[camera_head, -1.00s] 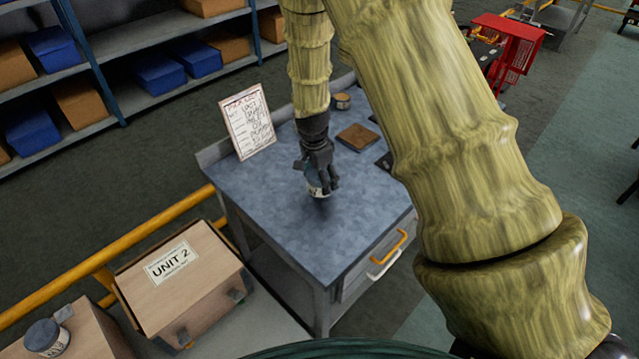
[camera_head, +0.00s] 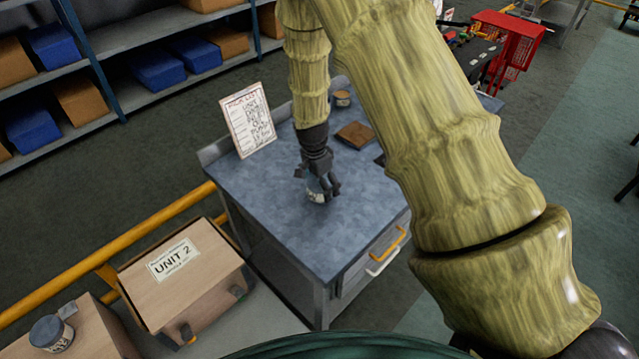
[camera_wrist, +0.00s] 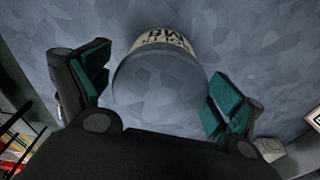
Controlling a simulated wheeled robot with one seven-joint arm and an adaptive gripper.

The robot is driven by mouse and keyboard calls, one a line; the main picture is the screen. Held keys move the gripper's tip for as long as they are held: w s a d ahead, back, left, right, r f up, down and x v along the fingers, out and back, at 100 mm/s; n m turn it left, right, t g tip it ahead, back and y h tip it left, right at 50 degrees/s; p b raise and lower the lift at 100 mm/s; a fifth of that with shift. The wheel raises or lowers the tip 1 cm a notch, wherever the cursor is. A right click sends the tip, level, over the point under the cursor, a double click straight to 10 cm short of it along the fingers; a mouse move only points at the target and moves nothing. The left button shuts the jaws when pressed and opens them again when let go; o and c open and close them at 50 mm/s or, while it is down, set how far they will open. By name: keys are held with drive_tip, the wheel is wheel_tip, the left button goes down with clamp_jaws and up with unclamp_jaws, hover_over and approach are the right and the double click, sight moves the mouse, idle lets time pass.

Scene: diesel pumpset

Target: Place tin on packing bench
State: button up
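The tin (camera_head: 316,197) is small, with a pale printed label, and sits on the blue-grey top of the packing bench (camera_head: 285,225). In the wrist view the tin (camera_wrist: 160,80) shows its round grey end and part of its lettered label. My gripper (camera_head: 318,187) is just above and around the tin. Its teal-padded fingers (camera_wrist: 162,88) are spread, one on each side of the tin. The left pad looks close to the tin's edge; whether either pad touches cannot be told. The gripper partly hides the tin in the head view.
A pick-list board (camera_head: 248,120) stands at the bench's back left. A brown square block (camera_head: 355,135) and another tin (camera_head: 342,98) are towards the back. The front of the bench top is clear. A UNIT 2 box (camera_head: 185,275) and a tin (camera_head: 51,334) are lower left.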

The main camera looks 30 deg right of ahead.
sight(316, 181)
wheel_tip(316, 181, up, 12)
drive_tip(key=a+b, duration=0.1)
drive_tip(key=b, duration=0.2)
drive_tip(key=shift+s+a+b, duration=0.15)
drive_tip(key=shift+a+b, duration=0.05)
drive_tip(key=shift+b, duration=0.2)
idle(0.4)
drive_tip(key=shift+r, duration=0.2)
